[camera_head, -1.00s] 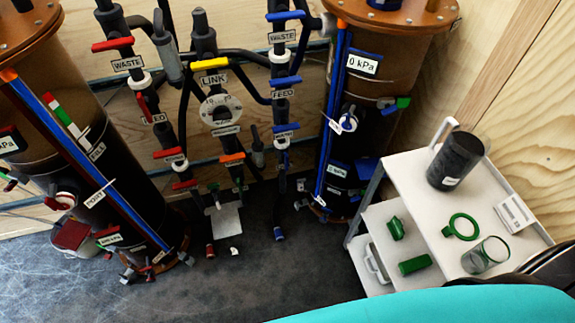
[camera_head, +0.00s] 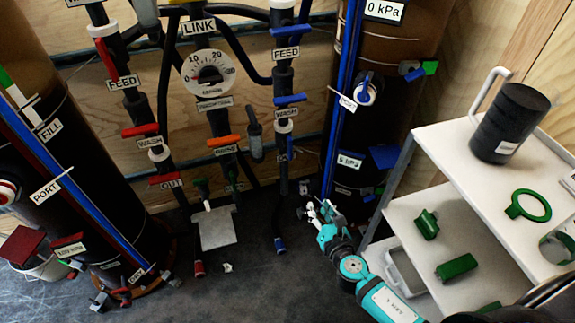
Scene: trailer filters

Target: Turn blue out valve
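The blue-handled pipe line (camera_head: 284,115) stands just left of the right column. It carries a blue FEED handle (camera_head: 289,29), a blue WASH handle (camera_head: 291,99) and a lower blue handle (camera_head: 286,155) seen nearly edge-on. No readable OUT label shows on this line; the label OUT shows by the red handle (camera_head: 167,181) on the left line. My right gripper (camera_head: 318,210) is low by the foot of the right column, right of and below the lower blue handle, apart from it. Its fingers are small and unclear, with nothing visibly held. My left gripper is out of view.
The brown right column (camera_head: 400,110) stands close behind my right arm. A white shelf cart (camera_head: 455,150) at right holds a black canister (camera_head: 510,122) and green parts (camera_head: 457,267). A grey plate (camera_head: 215,228) stands near the floor at centre.

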